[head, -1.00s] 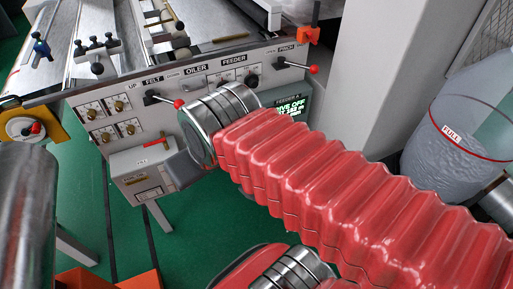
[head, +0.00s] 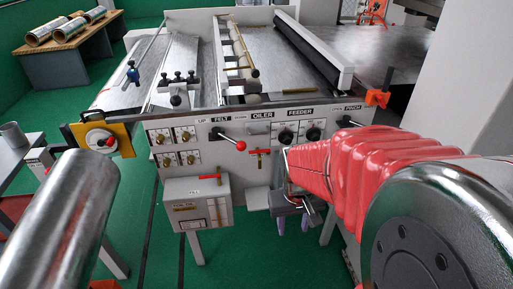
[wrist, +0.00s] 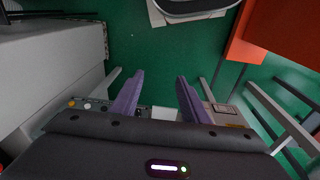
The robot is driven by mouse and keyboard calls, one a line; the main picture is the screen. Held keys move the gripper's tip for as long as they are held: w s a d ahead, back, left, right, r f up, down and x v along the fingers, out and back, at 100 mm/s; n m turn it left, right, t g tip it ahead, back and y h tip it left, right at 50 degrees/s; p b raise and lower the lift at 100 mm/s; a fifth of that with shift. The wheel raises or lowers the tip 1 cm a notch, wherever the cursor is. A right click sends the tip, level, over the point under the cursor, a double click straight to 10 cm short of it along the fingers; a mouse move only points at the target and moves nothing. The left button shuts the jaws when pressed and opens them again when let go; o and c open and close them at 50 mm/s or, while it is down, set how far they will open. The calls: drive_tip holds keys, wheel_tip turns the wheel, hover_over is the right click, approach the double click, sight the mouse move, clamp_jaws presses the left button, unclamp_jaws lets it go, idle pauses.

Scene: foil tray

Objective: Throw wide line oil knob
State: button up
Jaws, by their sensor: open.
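The machine's grey front panel (head: 340,112) faces me. Below OILER is a small brass valve with a red T-handle (head: 258,152). A second red handle (head: 208,178) lies level on top of a grey box (head: 197,202) under the panel. The box's small lettering is unreadable, so I cannot tell which handle is the line oil knob. My gripper (head: 293,224) hangs below the panel, right of the box, purple fingers pointing down. In the wrist view, my gripper (wrist: 158,98) is open and empty above the green floor; neither red handle is clearly seen there.
A felt lever with a red ball (head: 241,146) sticks out above the box. Several brass knobs (head: 173,158) sit at left, and black feeder knobs (head: 286,136) at right. An orange thing (wrist: 270,30) stands at the wrist view's upper right. Green floor is open left of the box.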

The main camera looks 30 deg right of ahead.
drive_tip(key=d+f+m, duration=0.1)
drive_tip(key=d+f, duration=0.7)
drive_tip(key=f, duration=0.4)
drive_tip(key=d+f, duration=0.8)
drive_tip(key=f, duration=0.3)
wheel_tip(320, 180, down, 16)
drive_tip(key=w+d+t, duration=0.1)
drive_tip(key=d+t, duration=0.2)
drive_tip(key=t, duration=0.2)
drive_tip(key=w+r+t+h, duration=0.2)
drive_tip(key=w+r+t, duration=0.1)
drive_tip(key=r+t, duration=0.2)
drive_tip(key=w+r+n+t+h, duration=0.1)
drive_tip(key=w+r+t+h, duration=0.1)
drive_tip(key=w+r+t, duration=0.2)
wheel_tip(320, 180, up, 4)
drive_tip(key=shift+w+d+f+t, duration=0.1)
drive_tip(key=shift+w+d+t, duration=0.15)
drive_tip(key=shift+t, duration=0.95)
drive_tip(key=shift+d, duration=0.1)
drive_tip(key=x, duration=1.3)
drive_tip(key=shift+w, duration=0.35)
